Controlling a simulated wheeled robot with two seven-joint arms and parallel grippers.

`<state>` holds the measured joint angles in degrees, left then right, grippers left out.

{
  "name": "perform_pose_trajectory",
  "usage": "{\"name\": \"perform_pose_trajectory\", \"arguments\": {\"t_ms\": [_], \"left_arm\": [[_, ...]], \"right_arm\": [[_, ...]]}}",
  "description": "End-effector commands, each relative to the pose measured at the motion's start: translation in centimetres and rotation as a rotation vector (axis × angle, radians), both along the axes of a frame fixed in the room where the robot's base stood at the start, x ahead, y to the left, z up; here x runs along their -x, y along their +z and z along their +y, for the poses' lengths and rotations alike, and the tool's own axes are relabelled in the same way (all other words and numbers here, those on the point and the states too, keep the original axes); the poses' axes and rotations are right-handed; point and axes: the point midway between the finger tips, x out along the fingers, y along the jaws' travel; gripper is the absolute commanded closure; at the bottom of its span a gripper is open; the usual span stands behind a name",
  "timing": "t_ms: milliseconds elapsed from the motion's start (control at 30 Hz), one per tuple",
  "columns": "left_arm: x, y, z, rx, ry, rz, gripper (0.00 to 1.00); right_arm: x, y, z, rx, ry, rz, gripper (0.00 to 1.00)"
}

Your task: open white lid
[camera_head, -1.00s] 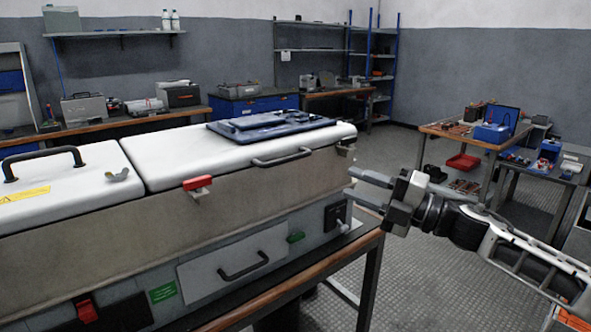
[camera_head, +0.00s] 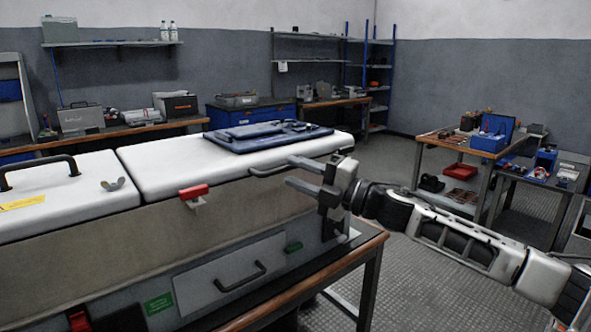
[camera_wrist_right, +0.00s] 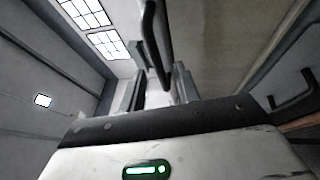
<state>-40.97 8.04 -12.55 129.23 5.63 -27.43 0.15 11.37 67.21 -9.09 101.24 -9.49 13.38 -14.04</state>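The white lid (camera_head: 165,165) lies closed on the long box at the right half of its top. Its dark bar handle (camera_head: 262,174) is on the front edge, partly hidden behind my right gripper (camera_head: 291,172). That gripper comes in from the right with its fingers apart, level with the handle's right end. In the right wrist view the handle (camera_wrist_right: 155,38) stands ahead of the open fingers (camera_wrist_right: 159,95), in line with the gap; contact cannot be told. A red latch (camera_head: 194,192) sits on the lid's front. My left gripper is not in view.
A dark blue flat object (camera_head: 268,136) lies on the lid. A second white lid (camera_head: 70,180) with a black handle (camera_head: 38,170) is at left. A drawer front (camera_head: 215,277) is below. The box stands on a wood-edged table (camera_head: 345,262). Open floor (camera_head: 400,270) lies right.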

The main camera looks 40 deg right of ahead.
Motion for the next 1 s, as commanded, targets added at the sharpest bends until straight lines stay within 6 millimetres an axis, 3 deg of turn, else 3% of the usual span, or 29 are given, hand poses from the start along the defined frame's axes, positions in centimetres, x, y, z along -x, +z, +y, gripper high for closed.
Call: {"name": "perform_pose_trajectory", "arguments": {"t_ms": [467, 500, 600, 867, 1000], "left_arm": [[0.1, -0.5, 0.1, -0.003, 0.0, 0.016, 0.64], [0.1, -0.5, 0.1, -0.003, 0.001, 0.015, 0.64], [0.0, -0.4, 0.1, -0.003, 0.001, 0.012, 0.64], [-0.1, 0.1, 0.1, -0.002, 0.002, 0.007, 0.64], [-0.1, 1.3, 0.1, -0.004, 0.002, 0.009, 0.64]], "right_arm": [[-0.9, 0.2, 0.5, 0.002, 0.001, 0.0, 0.68], [-0.9, 0.2, 0.5, 0.002, 0.001, 0.0, 0.71], [-0.9, 0.2, 0.5, 0.002, 0.001, 0.0, 0.98], [-0.9, 0.5, 0.5, 0.003, 0.002, 0.0, 1.0], [-0.9, 2.0, 0.5, 0.003, 0.002, -0.002, 1.0]]}}
